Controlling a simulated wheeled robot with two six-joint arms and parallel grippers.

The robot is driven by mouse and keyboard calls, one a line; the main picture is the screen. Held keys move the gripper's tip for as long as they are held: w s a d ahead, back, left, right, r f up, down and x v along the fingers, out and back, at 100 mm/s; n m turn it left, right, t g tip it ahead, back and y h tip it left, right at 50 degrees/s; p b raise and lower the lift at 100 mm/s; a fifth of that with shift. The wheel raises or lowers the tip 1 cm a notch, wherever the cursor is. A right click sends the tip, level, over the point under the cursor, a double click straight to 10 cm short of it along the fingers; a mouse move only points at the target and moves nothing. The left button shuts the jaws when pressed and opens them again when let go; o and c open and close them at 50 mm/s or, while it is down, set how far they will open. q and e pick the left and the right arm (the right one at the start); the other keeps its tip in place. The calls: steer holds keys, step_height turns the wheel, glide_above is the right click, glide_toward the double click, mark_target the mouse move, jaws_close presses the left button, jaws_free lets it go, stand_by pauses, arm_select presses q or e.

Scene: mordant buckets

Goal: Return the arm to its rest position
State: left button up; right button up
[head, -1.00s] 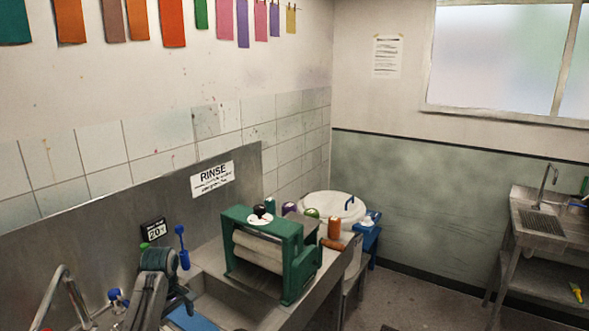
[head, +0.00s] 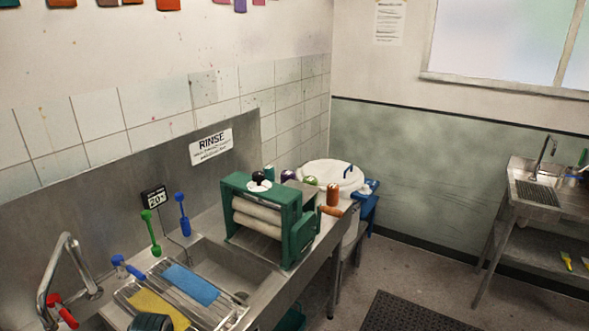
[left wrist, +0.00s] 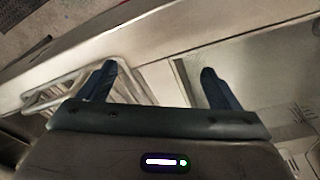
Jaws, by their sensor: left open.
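My left gripper (left wrist: 160,88) shows in the left wrist view with its two dark fingers spread apart and nothing between them. It hangs over the metal sink area, with a wire rack (left wrist: 75,85) beyond the left finger. In the head view only a dark rounded part of my left arm (head: 150,322) shows at the bottom edge, in front of the rack. The left fingers are out of the head view. My right gripper is in neither view.
A steel sink (head: 235,270) holds a rack with a blue cloth (head: 190,284) and a yellow cloth (head: 158,308). A tap (head: 65,265) stands left.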

arm_select(q)
steer(key=s+d+r+m+t, duration=0.15)
steer(key=s+m, duration=0.25)
steer(key=s, duration=0.8)
steer(key=s+d+r+m+t, duration=0.1)
steer(key=s+r+m, duration=0.15)
steer(key=s, duration=0.95)
step_height(320, 180, down, 36)
steer(key=a+g+b, duration=0.2)
steer(key=b, duration=0.5)
steer(key=s+f+b, duration=0.2)
steer(key=s+f, duration=0.4)
steer(key=f, duration=0.3)
steer(key=s+a+f+b, duration=0.1)
steer(key=s+f+b, duration=0.2)
steer(key=s+f, duration=0.3)
steer(key=s+f+b, duration=0.2)
steer(key=s+f, duration=0.4)
steer(key=f, duration=0.6)
steer(key=shift+a+f+g, duration=0.3)
steer(key=shift+a+g, duration=0.05)
steer(key=shift+g, duration=0.1)
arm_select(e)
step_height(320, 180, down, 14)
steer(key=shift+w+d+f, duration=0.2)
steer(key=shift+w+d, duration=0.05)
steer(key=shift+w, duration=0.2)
arm_select(q)
steer(key=shift+s, duration=0.1)
